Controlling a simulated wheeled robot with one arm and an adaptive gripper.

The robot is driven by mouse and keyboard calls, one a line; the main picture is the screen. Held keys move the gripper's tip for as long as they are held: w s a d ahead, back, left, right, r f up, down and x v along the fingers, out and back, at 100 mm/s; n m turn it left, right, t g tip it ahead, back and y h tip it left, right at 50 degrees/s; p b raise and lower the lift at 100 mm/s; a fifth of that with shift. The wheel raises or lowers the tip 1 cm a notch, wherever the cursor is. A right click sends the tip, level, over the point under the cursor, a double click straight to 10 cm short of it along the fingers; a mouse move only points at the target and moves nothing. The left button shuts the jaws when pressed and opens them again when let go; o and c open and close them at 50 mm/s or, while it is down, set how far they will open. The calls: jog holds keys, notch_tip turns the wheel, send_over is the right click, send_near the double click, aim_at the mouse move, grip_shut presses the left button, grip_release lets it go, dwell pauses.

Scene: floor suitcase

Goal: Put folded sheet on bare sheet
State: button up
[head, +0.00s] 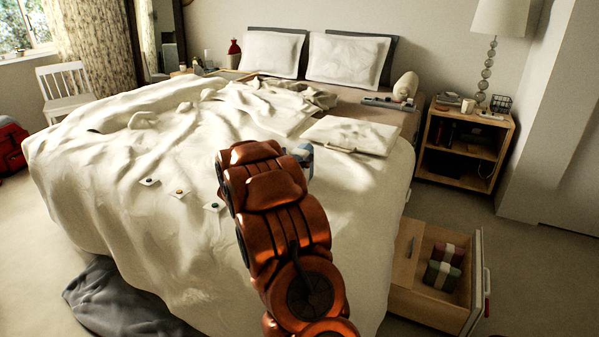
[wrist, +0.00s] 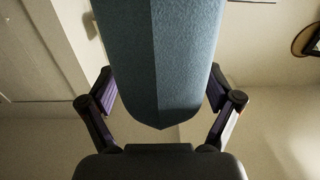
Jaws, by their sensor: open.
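A blue, felt-like piece with a crease down its middle (wrist: 160,60) fills the space between the fingers of my gripper (wrist: 160,92) in the wrist view. My gripper is open; I cannot tell whether the fingers touch this piece. A bit of blue (head: 305,154) shows beyond my arm in the head view, where the arm hides my gripper. A flat, cream folded cloth (head: 352,136) lies on the right side of the bed. A bare brownish stretch of bed (head: 384,114) lies behind it. I cannot tell which piece is the task's folded sheet.
A rumpled cream cover (head: 120,190) spreads over the bed, with small button cards (head: 180,192). A nightstand (head: 464,147) with a lamp (head: 500,20) stands right of the bed. An open drawer (head: 407,262) holds wrapped packs. Grey cloth (head: 115,302) lies on the floor.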

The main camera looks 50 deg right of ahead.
jog(key=shift+d, duration=0.3)
grip_shut()
dwell(0.6)
